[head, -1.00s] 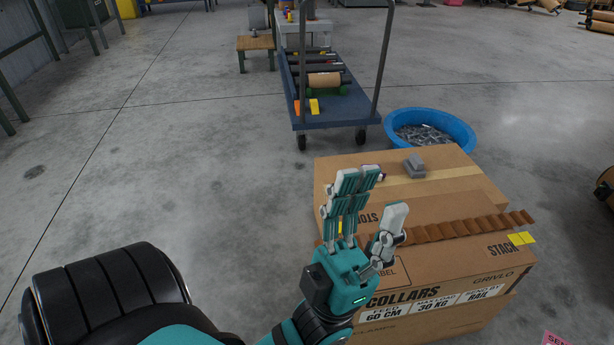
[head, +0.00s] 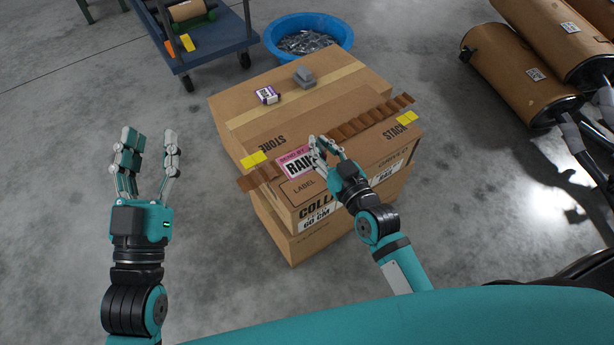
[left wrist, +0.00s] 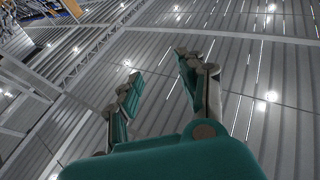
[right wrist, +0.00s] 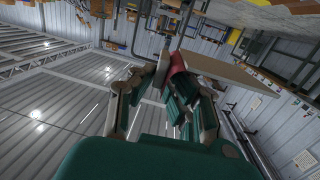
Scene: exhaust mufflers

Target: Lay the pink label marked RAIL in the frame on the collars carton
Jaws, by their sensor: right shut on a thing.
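The pink label marked RAIL (head: 294,161) is in the fingers of my right gripper (head: 326,150), over the top front part of the collars carton (head: 366,161). It covers part of the printed frame marked LABEL (head: 304,187); I cannot tell whether it touches the cardboard. In the right wrist view a reddish piece (right wrist: 178,62) shows between the fingers. My left gripper (head: 147,140) is open and empty, raised to the left of the carton. It also shows open in the left wrist view (left wrist: 158,75).
A blue tub (head: 309,38) and blue cart (head: 206,48) stand beyond. Mufflers (head: 520,75) lie at right.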

